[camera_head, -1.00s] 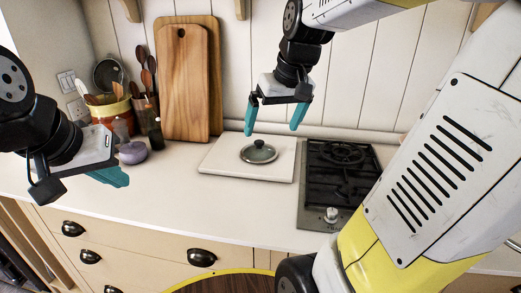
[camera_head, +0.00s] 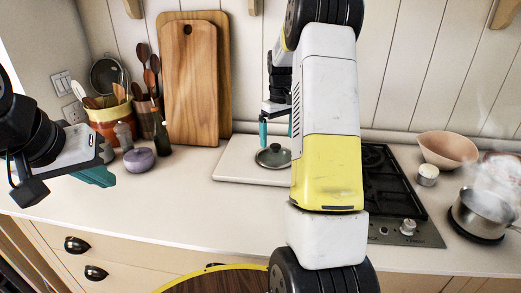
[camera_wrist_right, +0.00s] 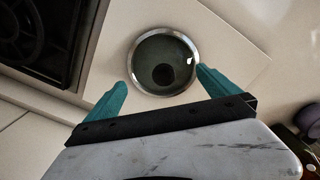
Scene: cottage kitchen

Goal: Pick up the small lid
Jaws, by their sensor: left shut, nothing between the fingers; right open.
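The small lid (camera_head: 273,156) lies on a white board (camera_head: 232,168) on the counter. It is dark glass with a metal rim and a dark knob. In the right wrist view the lid (camera_wrist_right: 162,61) lies just beyond and between the open teal fingers of my right gripper (camera_wrist_right: 162,88), with nothing held. In the head view my right gripper (camera_head: 276,133) is above and behind the lid, partly hidden by my right arm. My left gripper (camera_head: 104,176) is shut and empty over the left of the counter.
The gas hob (camera_head: 388,190) is beside the board, partly behind my arm. A steaming pot (camera_head: 483,210), a bowl (camera_head: 447,149) and a small cup (camera_head: 427,174) stand right. A purple pot (camera_head: 139,159), bottle, utensil crock (camera_head: 110,122) and cutting boards (camera_head: 192,85) stand left.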

